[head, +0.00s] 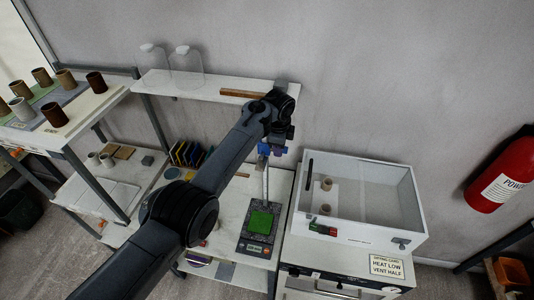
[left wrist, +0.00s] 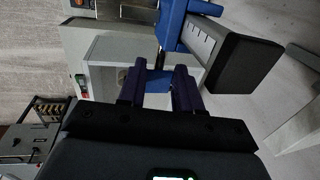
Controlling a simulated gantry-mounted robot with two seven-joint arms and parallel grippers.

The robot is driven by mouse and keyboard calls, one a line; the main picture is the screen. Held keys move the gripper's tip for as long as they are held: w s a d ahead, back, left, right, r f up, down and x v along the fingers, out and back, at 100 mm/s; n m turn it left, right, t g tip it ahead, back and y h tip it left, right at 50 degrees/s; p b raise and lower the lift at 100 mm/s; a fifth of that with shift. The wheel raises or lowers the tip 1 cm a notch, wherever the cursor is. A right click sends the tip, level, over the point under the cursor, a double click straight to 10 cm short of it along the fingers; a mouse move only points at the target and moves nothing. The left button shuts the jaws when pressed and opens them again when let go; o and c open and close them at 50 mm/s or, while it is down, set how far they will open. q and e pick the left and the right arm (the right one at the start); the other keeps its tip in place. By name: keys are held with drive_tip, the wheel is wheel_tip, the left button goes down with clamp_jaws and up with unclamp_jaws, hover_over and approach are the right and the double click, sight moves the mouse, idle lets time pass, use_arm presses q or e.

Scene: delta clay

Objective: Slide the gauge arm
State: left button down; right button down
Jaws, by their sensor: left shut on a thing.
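A height gauge with a dark base and a green pad (head: 261,221) stands on the white bench. Its pale upright column (head: 265,183) rises behind the pad. A blue gauge arm (head: 263,149) sits near the column's top; in the left wrist view the blue arm (left wrist: 172,22) is around the silver, marked column (left wrist: 203,40). My left gripper (head: 277,149) is beside the column's top. Its purple-blue fingers (left wrist: 160,72) are shut on the gauge arm, near a thin dark part of it; the exact contact is partly hidden. My right gripper is out of view.
A white clear-topped box (head: 360,205) stands just right of the gauge. A wall shelf (head: 215,88) with glass jars and a wooden bar is behind my arm. Coloured plates (head: 190,153) stand in a rack to the left. Several cups stand on the far-left table (head: 80,125).

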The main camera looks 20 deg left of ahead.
use_arm(q)
drive_tip(key=shift+r, duration=0.6)
drive_tip(key=c, duration=0.8)
unclamp_jaws()
drive_tip(key=shift+s+r, duration=0.1)
drive_tip(key=shift+r, duration=0.45)
drive_tip(key=r, duration=0.3)
drive_tip(key=s+r+b, duration=0.1)
drive_tip(key=r, duration=0.2)
drive_tip(key=s+r+b, duration=0.1)
drive_tip(key=r, duration=0.2)
drive_tip(key=shift+d+r, duration=0.2)
